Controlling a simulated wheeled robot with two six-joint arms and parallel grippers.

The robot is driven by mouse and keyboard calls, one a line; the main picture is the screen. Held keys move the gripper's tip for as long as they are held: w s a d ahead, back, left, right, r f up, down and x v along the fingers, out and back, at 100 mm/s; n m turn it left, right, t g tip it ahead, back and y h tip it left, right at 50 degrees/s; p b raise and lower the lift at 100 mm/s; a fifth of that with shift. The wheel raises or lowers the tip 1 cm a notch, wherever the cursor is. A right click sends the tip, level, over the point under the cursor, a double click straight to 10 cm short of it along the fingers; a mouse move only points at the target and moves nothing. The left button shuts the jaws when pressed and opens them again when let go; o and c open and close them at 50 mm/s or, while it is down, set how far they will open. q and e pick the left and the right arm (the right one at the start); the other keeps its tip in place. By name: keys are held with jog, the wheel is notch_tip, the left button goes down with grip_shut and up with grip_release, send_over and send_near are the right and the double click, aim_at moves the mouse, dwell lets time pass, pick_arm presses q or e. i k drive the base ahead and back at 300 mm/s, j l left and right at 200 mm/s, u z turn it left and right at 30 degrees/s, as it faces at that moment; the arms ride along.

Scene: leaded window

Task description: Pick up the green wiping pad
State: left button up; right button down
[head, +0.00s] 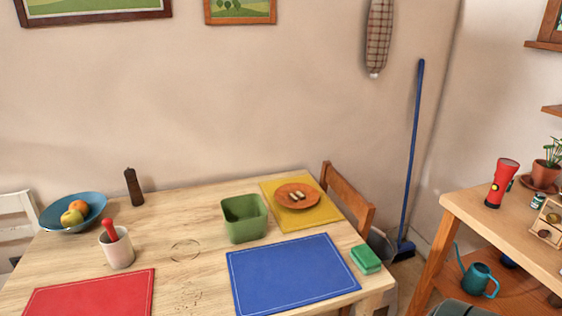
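The green wiping pad (366,259) lies on the wooden table near its right edge, just right of the blue placemat (292,272). It looks like a small block in lighter and darker green. Nothing covers it. Neither of my grippers shows in the head view.
A green square bin (245,218), a yellow mat (328,214) with a brown plate (298,203), a cup (117,249), a fruit bowl (72,212) and a red mat (92,294) are on the table. A chair (347,196) stands behind its right side. A wooden side table (468,212) is at right.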

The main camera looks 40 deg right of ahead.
aim_at(367, 261)
jog(key=z, duration=2)
